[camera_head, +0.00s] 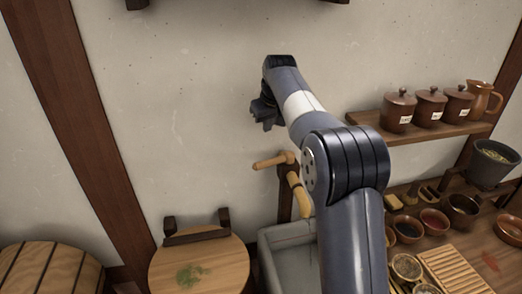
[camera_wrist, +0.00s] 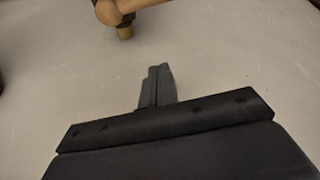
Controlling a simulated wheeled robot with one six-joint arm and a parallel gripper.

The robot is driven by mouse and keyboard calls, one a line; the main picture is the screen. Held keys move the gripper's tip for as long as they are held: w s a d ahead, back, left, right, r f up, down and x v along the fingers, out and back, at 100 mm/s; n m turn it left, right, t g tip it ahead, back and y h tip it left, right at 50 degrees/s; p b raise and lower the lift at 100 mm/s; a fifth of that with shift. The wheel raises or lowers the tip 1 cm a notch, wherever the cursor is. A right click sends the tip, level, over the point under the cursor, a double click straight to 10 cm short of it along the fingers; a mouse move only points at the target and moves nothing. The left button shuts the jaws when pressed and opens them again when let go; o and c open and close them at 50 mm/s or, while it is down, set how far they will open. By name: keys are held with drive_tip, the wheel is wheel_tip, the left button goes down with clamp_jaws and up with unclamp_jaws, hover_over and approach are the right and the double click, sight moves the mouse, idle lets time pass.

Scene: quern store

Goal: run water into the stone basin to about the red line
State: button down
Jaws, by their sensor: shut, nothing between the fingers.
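The grey stone basin (camera_head: 268,262) stands at the lower middle of the head view, partly hidden behind my arm. A faint reddish line shows near its back inner wall; I see no clear water surface. Above it, a dark wooden post carries a bamboo lever (camera_head: 272,161) pointing left and a bamboo spout (camera_head: 299,194) slanting down. My gripper (camera_head: 265,117) is in front of the wall, above the lever and apart from it. In the wrist view my gripper (camera_wrist: 158,72) is shut and empty, with a bamboo piece (camera_wrist: 108,12) beyond its tips.
A round wooden lid or board (camera_head: 215,270) with a green patch stands left of the basin. A wooden barrel (camera_head: 45,270) is at the lower left. A shelf (camera_head: 425,133) with lidded jars and a jug is at right, above a counter of bowls. The wall left of my gripper is clear.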

sight(274, 162)
wheel_tip(274, 162, down, 9)
drive_tip(key=s+a+g+p, duration=0.1)
drive_tip(key=s+a+p, duration=0.1)
drive_tip(key=shift+f+y, duration=0.2)
drive_tip(key=shift+y, duration=0.1)
idle(0.5)
